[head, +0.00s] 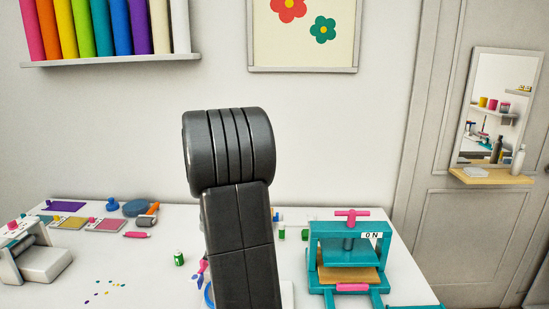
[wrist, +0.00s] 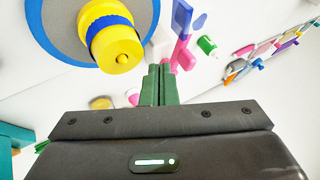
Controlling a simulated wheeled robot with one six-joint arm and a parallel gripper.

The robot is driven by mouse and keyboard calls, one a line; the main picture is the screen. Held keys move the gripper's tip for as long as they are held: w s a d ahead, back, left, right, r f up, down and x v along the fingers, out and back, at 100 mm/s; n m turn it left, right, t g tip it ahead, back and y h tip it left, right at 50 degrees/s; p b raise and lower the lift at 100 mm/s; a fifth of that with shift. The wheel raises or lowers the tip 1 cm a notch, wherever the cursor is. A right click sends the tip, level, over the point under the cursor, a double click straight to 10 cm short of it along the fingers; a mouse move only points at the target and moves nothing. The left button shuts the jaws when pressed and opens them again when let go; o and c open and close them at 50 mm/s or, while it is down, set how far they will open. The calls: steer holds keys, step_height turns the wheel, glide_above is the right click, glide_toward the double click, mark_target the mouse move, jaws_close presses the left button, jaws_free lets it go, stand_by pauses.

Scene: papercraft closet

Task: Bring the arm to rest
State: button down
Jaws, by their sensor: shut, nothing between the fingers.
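My arm (head: 237,210) rises in the middle of the head view, its dark grey links bent at a thick ribbed joint. My gripper is hidden in the head view. In the wrist view my gripper (wrist: 160,70) shows its two dark green fingers pressed together with nothing between them. Beyond the fingertips lie the white tabletop and several small coloured things; I cannot tell how far off they are.
The white table (head: 150,270) holds a teal press (head: 350,250) on the right and a grey-white machine (head: 35,258) at left. A yellow knob (wrist: 117,48) on a grey-blue disc is near my gripper in the wrist view. A shelf (head: 110,60) hangs above.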

steer(key=shift+x, duration=0.85)
steer(key=shift+w+d+f+n+g+y, duration=0.2)
steer(key=shift+w+d+f+n+g, duration=0.15)
steer(key=shift+n, duration=0.3)
steer(key=shift+w+d+f+n+g+y, duration=0.25)
steer(key=shift+d+f+n+g, duration=0.1)
steer(key=shift+n, duration=0.3)
steer(key=shift+w+d+f+n+g+y, duration=0.25)
steer(key=shift+w+n+g+y, duration=0.1)
steer(key=shift+n, duration=0.45)
steer(key=shift+s+a, duration=0.1)
